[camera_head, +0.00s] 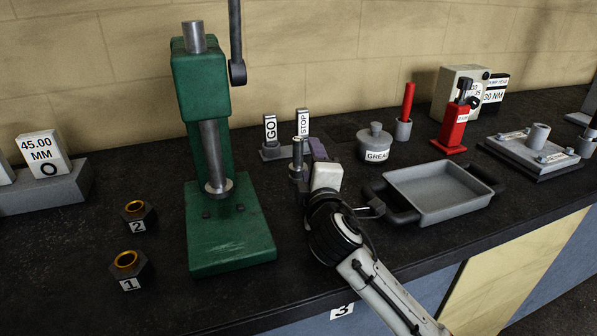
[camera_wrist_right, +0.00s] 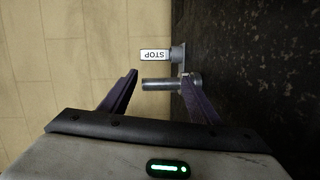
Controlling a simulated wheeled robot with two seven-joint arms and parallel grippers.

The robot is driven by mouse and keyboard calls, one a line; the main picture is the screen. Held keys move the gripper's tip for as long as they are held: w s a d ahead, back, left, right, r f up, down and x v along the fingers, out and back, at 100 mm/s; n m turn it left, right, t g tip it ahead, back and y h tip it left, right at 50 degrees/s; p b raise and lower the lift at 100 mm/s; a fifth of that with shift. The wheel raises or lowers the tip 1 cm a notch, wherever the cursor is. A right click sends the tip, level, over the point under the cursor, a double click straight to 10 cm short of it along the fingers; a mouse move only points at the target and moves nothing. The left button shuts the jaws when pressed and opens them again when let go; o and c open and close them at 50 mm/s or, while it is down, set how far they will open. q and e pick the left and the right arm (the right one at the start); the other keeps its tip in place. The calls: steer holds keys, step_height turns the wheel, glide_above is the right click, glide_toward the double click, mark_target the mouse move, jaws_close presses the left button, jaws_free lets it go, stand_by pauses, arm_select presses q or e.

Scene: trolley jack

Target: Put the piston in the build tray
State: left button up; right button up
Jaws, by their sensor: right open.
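The piston (camera_head: 297,168) stands upright on the bench, a dark grey rod on a wider foot, just left of my right gripper (camera_head: 312,152). In the right wrist view the piston (camera_wrist_right: 160,84) appears as a rod lying across the picture, in front of the open fingers of my right gripper (camera_wrist_right: 160,82). One finger overlaps the piston's foot there; I cannot tell whether they touch. The build tray (camera_head: 448,217), grey with black handles, is empty and lies to the right of my right arm. My left gripper is not in view.
Behind the piston stand the GO and STOP posts (camera_head: 303,122). The green press (camera_head: 232,245) is to its left. The grease pot (camera_head: 375,145) and red jack part (camera_head: 455,128) stand behind the tray. Numbered nuts (camera_head: 128,266) lie at the left. The bench front edge is close.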

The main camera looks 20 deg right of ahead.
mark_target(297, 172)
steer(key=m, duration=0.4)
steer(key=shift+s+a+f+g, duration=0.1)
steer(key=shift+a+g, duration=0.2)
steer(key=shift+a, duration=0.05)
steer(key=m, duration=0.3)
steer(key=shift+s+a+f+g+h+b, duration=0.2)
steer(key=shift+a+g+h+b, duration=0.05)
steer(key=shift+g+h+b, duration=0.15)
steer(key=m, duration=0.3)
steer(key=s+a+m+g, duration=0.1)
steer(key=m, duration=0.2)
steer(key=a+f+m+g+b, duration=0.1)
steer(key=m, duration=0.2)
steer(key=shift+s, duration=0.3)
steer(key=shift+s+a+f+m+g, duration=0.1)
steer(key=shift+a+f+m+g, duration=0.1)
steer(key=shift+m, duration=0.35)
steer(key=shift+s+a+f+m+g, duration=0.1)
steer(key=shift+m+g, duration=0.1)
steer(key=shift+m, duration=0.35)
steer(key=x, duration=0.4)
steer(key=shift+w+d, duration=0.15)
steer(key=shift+w, duration=0.05)
steer(key=x, duration=0.4)
steer(key=shift+w+a+r+p, duration=0.2)
steer(key=shift+w+r+p, duration=0.05)
steer(key=shift+w+p, duration=0.15)
steer(key=shift+w+d+f, duration=0.2)
steer(key=shift+w+f, duration=0.05)
steer(key=shift+w, duration=0.3)
